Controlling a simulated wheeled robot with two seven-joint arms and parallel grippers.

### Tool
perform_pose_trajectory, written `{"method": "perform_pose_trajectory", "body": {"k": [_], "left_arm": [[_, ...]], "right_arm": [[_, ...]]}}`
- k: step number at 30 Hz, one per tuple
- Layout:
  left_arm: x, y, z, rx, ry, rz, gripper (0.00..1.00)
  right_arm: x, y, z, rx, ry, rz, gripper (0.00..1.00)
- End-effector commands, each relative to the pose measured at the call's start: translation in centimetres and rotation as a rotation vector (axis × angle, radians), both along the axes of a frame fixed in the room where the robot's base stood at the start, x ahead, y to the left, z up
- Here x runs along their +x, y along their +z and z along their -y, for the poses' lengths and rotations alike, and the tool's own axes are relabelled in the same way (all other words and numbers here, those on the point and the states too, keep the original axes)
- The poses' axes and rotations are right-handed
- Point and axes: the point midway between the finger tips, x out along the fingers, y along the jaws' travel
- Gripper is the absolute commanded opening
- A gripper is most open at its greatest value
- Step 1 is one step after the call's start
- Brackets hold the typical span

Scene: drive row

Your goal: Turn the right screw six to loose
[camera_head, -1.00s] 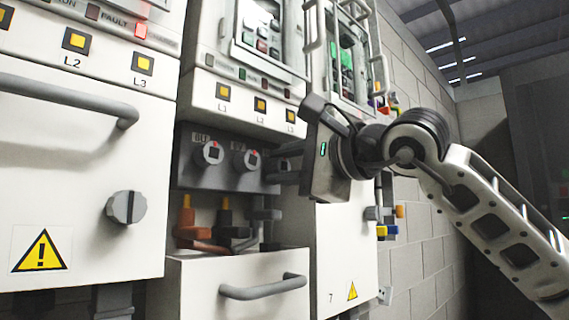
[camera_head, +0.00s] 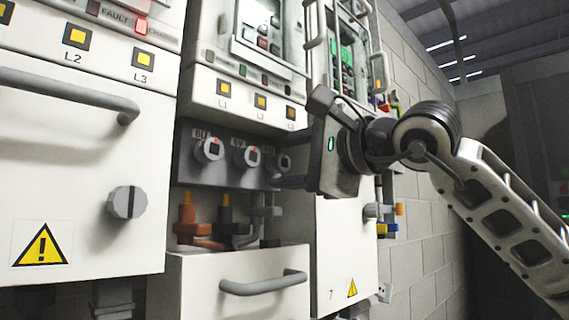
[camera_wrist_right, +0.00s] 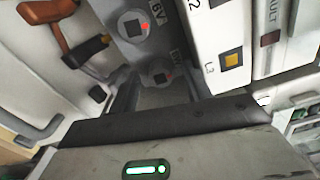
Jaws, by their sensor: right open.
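Three round grey screws sit in a row on a dark grey panel under the lamp strip. The left one (camera_head: 209,150) is labelled 6U, the middle one (camera_head: 246,158) 6V. The right screw (camera_head: 280,163) is partly hidden by my right gripper (camera_head: 283,175). Whether a finger touches the right screw, I cannot tell. My left gripper is not in view.
A drawer with a grey handle (camera_head: 263,284) is below the screws, with orange and dark cable plugs (camera_head: 190,215) between. A cabinet door with a grey knob (camera_head: 127,202) is at left. A white door (camera_head: 345,255) stands just right, below my gripper.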

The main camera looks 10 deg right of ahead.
Motion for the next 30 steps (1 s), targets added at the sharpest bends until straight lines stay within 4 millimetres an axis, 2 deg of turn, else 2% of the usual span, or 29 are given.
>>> {"method": "perform_pose_trajectory", "body": {"k": [6, 12, 18, 24, 30], "left_arm": [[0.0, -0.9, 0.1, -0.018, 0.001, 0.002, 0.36], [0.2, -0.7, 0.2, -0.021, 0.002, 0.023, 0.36], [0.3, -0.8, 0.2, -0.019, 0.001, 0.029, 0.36], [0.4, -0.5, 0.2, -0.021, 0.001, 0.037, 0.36], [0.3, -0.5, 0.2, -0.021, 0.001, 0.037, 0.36]], "right_arm": [[-3.9, -0.3, 2.7, 0.001, -0.002, 0.005, 0.49], [-8.0, -0.2, 5.3, 0.0, -0.002, 0.003, 0.49], [-11.0, -0.1, 7.3, 0.001, -0.002, 0.003, 0.49], [-12.2, -0.1, 8.1, -0.002, 0.001, 0.001, 0.49], [-12.4, 0.0, 8.1, -0.001, 0.001, 0.0, 0.49]]}}
